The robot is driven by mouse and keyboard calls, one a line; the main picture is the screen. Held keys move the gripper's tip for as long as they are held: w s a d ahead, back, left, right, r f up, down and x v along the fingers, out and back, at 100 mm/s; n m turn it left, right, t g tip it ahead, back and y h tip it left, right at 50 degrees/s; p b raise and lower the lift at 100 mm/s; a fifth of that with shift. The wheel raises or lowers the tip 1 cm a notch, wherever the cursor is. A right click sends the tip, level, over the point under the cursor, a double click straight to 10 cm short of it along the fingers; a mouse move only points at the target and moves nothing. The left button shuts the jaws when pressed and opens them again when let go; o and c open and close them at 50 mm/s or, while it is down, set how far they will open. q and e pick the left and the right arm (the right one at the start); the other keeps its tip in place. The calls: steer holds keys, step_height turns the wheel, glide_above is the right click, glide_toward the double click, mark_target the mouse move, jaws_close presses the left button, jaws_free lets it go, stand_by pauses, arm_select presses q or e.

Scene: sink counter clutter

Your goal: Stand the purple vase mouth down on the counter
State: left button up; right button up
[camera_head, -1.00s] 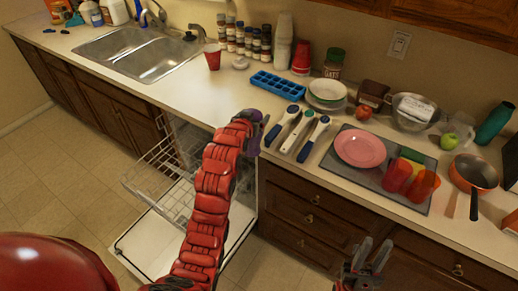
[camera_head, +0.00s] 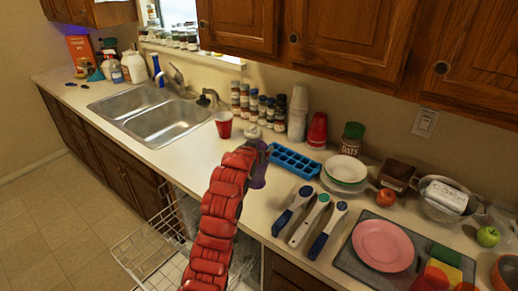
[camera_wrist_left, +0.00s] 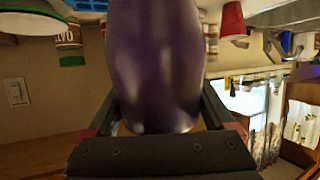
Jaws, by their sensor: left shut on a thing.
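In the left wrist view, the vase (camera_wrist_left: 155,65) fills the middle between the two dark fingers. That view is upside down, with the counter at the top. The vase's smooth rounded end shows near the gripper body; its other end runs out of the frame. I cannot see its mouth. My right gripper is out of view.
Bare counter lies left of the utensils. The dishwasher rack (camera_head: 150,250) is pulled out below.

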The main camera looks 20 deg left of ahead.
arm_select(q)
steer(key=shift+w, duration=0.1)
steer(key=shift+f+b, duration=0.15)
steer(key=shift+b, duration=0.4)
steer(key=shift+f+b, duration=2.15)
steer(key=shift+f, duration=1.65)
steer(key=shift+f+b, duration=0.3)
steer(key=shift+f, duration=0.15)
steer(key=o, duration=1.5)
steer(key=shift+o, duration=0.2)
steer(key=a+p+v, duration=0.1)
steer(key=p+v, duration=0.5)
steer(key=v, duration=1.1)
steer(key=shift+s+d, duration=0.3)
steer(key=shift+d, duration=0.1)
